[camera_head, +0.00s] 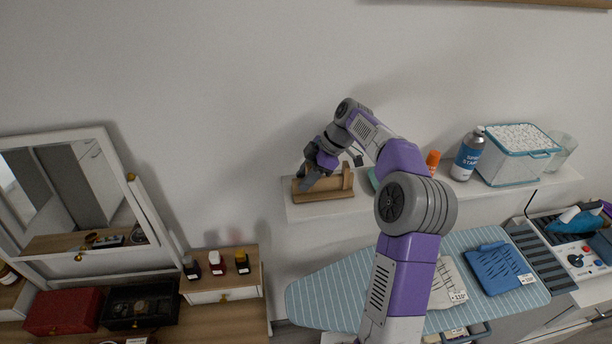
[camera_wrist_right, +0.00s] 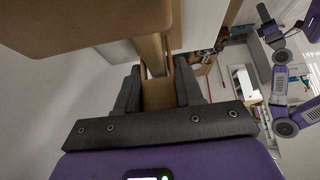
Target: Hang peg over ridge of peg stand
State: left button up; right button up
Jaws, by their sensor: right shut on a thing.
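The wooden peg stand (camera_head: 325,194) sits at the left end of the white wall shelf, with an upright post at its right end. My right gripper (camera_head: 308,183) is at the left part of the stand, pointing down, and partly hides it. In the right wrist view the right gripper (camera_wrist_right: 158,92) is shut on a tan wooden piece, the peg (camera_wrist_right: 158,95). Wooden parts of the stand fill the top of that view close by. I cannot tell whether the peg touches the ridge. The left gripper is not seen.
The white shelf (camera_head: 400,201) also holds a green thing partly behind my arm, an orange-capped bottle (camera_head: 433,158), a spray starch can (camera_head: 468,155), a white-filled basket (camera_head: 517,158) and a glass (camera_head: 562,150). An ironing board (camera_head: 330,303) lies below. A mirror (camera_head: 75,190) stands left.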

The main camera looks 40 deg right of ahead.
jog(key=o, duration=1.1)
jog(key=v, duration=0.7)
jog(key=shift+s+d+r+p, duration=0.1)
jog(key=shift+d+r+p, duration=0.05)
jog(key=shift+p, duration=0.15)
